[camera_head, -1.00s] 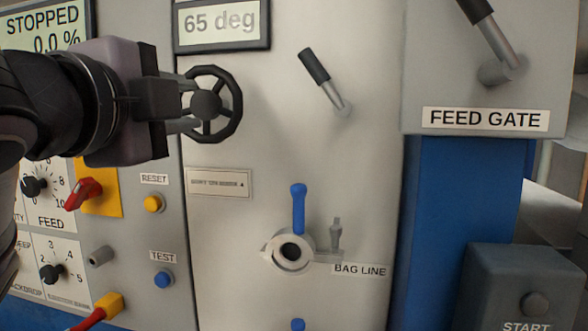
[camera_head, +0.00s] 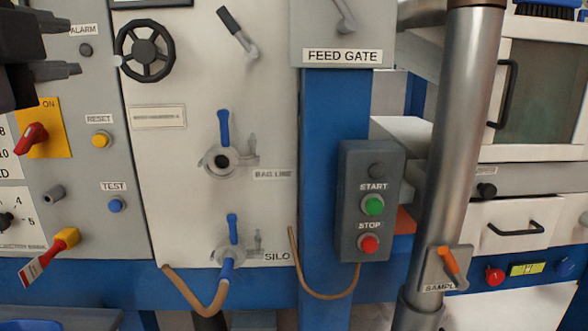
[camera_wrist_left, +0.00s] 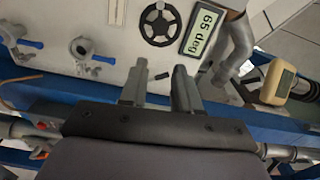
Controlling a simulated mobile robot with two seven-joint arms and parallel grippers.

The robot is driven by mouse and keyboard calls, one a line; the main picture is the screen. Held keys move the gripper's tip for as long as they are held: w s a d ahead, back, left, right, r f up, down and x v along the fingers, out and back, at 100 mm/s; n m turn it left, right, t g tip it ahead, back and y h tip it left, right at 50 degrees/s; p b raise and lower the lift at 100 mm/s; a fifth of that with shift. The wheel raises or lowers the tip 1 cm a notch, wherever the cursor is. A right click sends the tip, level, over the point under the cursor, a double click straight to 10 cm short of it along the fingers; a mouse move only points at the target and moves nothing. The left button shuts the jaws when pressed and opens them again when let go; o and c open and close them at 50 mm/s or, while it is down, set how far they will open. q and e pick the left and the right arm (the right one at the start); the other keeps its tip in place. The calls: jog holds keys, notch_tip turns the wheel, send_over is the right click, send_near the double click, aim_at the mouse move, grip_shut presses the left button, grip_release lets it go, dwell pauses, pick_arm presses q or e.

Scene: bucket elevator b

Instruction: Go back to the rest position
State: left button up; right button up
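My left gripper (camera_head: 62,46) shows at the upper left of the head view, in front of the grey control panel. Its two fingers are apart with nothing between them. In the left wrist view the same gripper (camera_wrist_left: 160,85) points at the machine panel, fingers parted and empty. The black handwheel (camera_head: 145,51) is just right of the fingertips in the head view, with a gap between. It also shows beyond the fingers in the left wrist view (camera_wrist_left: 160,24). My right gripper is in neither view.
A FEED GATE lever (camera_head: 345,18), a START/STOP box (camera_head: 370,201) and a steel pipe (camera_head: 455,160) stand to the right. Blue-handled valves labelled BAG LINE (camera_head: 222,160) and SILO (camera_head: 229,256) are on the cream panel.

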pick_arm(q)
jog(key=w+d+f+n+g+h, duration=0.2)
jog(key=w+f+g, duration=0.1)
jog(key=f, duration=1)
jog(key=w+d+f+n+g+h, duration=0.1)
jog(key=w+d+f+n+g, duration=0.15)
jog(key=f, duration=1.15)
jog(key=s+a+f+n+g+y, duration=0.1)
jog(key=s+a+f+n+g, duration=0.15)
jog(key=s+f, duration=0.6)
jog(key=s+a+f+n+g, duration=0.1)
jog(key=s+f+n+g, duration=0.4)
jog(key=f, duration=0.7)
jog(key=s+a+f+n+g+y, duration=0.1)
jog(key=s+a+f+n, duration=0.1)
jog(key=s+f, duration=0.75)
jog(key=w+d+f+t+h, duration=0.2)
jog(key=w+f+t, duration=0.4)
jog(key=f, duration=0.3)
jog(key=shift+w+d+f, duration=0.25)
jog(key=shift+w+d, duration=0.15)
jog(key=shift+d, duration=0.2)
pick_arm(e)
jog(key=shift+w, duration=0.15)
pick_arm(q)
jog(key=shift+t, duration=0.3)
jog(key=shift+c, duration=0.3)
